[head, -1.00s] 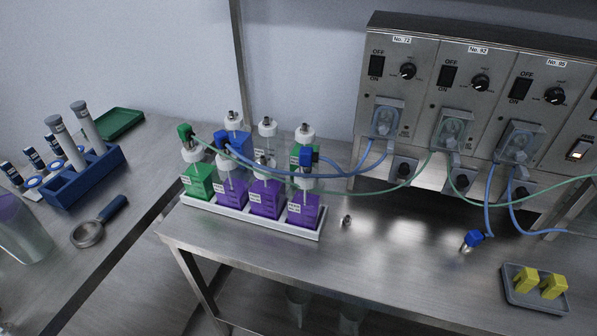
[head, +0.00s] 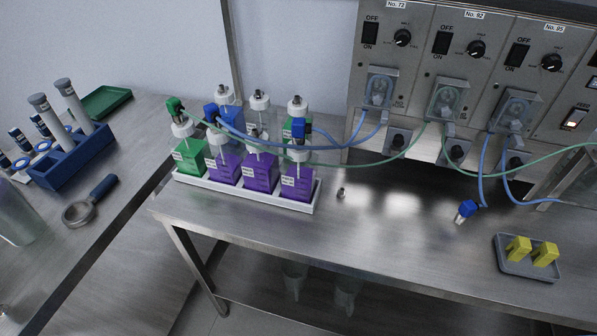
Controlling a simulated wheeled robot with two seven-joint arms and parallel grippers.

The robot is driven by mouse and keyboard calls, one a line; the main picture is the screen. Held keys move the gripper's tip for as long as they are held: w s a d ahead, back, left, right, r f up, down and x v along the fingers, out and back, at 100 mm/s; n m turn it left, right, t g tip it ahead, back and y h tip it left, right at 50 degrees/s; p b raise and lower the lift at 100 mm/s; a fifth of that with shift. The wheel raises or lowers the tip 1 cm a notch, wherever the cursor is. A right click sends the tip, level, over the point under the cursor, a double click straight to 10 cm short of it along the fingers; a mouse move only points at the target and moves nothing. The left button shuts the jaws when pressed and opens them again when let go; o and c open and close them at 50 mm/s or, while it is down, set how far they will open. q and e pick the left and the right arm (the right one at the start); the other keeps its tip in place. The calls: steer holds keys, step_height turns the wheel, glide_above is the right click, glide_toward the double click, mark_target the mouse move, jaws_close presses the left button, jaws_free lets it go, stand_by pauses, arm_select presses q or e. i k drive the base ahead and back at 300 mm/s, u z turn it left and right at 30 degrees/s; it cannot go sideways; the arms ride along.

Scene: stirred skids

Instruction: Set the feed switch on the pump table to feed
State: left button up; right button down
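The feed switch (head: 572,119) is a lit rocker on the metal pump panel at the right edge of the head view, with a small label reading FEED above it. I cannot tell for sure which way the rocker is tipped. The pump table (head: 390,235) is a steel bench below the panel. Neither of my grippers is in view.
On the table are a white tray (head: 245,196) of green and purple bottles with tubing, a loose blue connector (head: 467,209) and a grey tray (head: 528,274) with yellow pieces. Tubes hang before the panel. A blue rack (head: 72,160) and a magnifier-like tool (head: 88,207) lie on the left bench.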

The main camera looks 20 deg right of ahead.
mark_target(577, 114)
steer(key=z, duration=2.6)
steer(key=k, duration=0.65)
steer(key=z, duration=0.7)
steer(key=i, duration=0.55)
steer(key=u, duration=0.7)
steer(key=i, duration=0.9)
steer(key=u, duration=0.95)
